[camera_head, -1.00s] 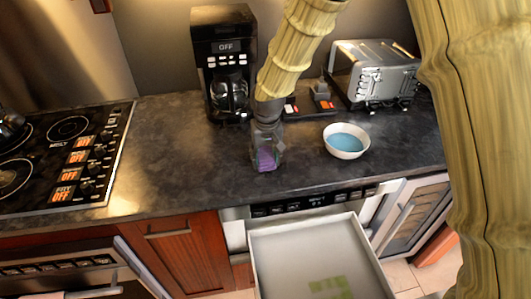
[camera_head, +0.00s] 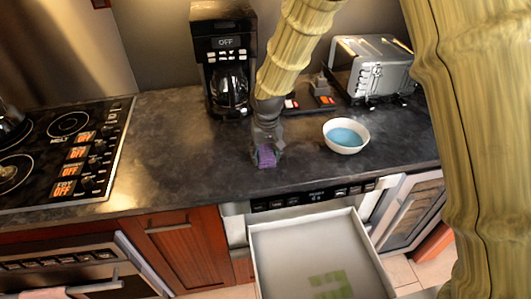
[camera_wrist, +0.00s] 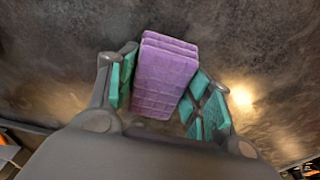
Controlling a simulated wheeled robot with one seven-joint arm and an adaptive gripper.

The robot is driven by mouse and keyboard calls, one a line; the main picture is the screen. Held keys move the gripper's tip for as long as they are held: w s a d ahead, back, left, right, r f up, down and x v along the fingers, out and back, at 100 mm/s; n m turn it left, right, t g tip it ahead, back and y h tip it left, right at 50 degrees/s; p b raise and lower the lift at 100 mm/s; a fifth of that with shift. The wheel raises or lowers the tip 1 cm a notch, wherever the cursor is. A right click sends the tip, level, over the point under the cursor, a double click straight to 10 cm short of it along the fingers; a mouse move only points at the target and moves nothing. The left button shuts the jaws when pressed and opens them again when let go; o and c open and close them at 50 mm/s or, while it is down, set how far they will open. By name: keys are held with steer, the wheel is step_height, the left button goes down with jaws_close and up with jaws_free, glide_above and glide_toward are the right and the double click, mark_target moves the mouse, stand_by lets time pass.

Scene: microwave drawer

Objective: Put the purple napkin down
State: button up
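The purple napkin (camera_head: 266,156) is low at the front of the dark counter, below the coffee maker and left of the blue-filled bowl. My gripper (camera_head: 267,150) points down over it. In the wrist view the napkin (camera_wrist: 163,78) shows as a folded, layered block between the green-padded fingers of my gripper (camera_wrist: 166,65). One finger is on each side, close to its edges. Whether the pads press on it is unclear. Its underside is hidden, so contact with the counter cannot be made out.
A white bowl (camera_head: 357,149) stands right of my gripper. The coffee maker (camera_head: 225,60) and toaster (camera_head: 372,68) stand behind. A stove (camera_head: 60,150) is at left. An open drawer (camera_head: 262,285) with a green patch inside juts out below the counter. Counter left of my gripper is clear.

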mark_target(266, 155)
steer(key=o, duration=0.3)
steer(key=shift+f, duration=0.4)
steer(key=shift+r, duration=0.2)
steer(key=shift+r+b, duration=0.2)
steer(key=shift+b, duration=0.1)
step_height(266, 155, up, 11)
steer(key=s+b, duration=0.1)
steer(key=b, duration=0.1)
steer(key=shift+s, duration=0.25)
steer(key=shift+d, duration=0.1)
